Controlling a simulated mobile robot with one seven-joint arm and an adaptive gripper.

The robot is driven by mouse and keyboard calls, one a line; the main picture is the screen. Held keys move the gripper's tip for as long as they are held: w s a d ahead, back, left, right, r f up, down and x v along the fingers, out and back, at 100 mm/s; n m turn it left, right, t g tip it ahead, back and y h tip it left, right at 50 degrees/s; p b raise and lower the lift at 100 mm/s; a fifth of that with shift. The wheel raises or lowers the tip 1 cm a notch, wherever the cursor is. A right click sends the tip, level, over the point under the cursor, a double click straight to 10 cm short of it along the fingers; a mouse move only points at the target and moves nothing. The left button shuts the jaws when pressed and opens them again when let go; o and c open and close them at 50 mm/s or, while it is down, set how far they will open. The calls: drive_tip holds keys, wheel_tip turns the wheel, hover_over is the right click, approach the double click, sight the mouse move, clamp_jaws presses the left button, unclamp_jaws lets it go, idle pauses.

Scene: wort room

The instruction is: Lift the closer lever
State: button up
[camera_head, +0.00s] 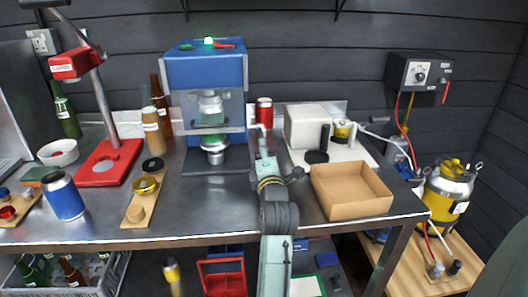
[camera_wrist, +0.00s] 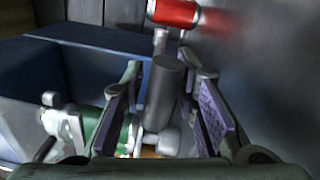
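The blue closer machine (camera_head: 205,75) stands at the back middle of the steel bench, with a silver can-like part under its head. In the wrist view its blue body (camera_wrist: 95,60) fills the left side. A dark grey cylindrical lever handle (camera_wrist: 163,92) on a thin metal arm lies between the fingers of my gripper (camera_wrist: 169,80). The fingers, with purple pads, are apart, with a gap showing on each side of the handle. In the head view my gripper (camera_head: 262,135) is at the machine's right side and largely hides the lever.
A red can (camera_head: 264,112) stands just behind my gripper and shows in the wrist view (camera_wrist: 174,12). A cardboard box (camera_head: 350,190) and a white machine (camera_head: 308,127) are to the right. A red capper stand (camera_head: 108,160), bottles and a blue can (camera_head: 63,196) are to the left.

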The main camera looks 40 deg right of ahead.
clamp_jaws()
idle(0.3)
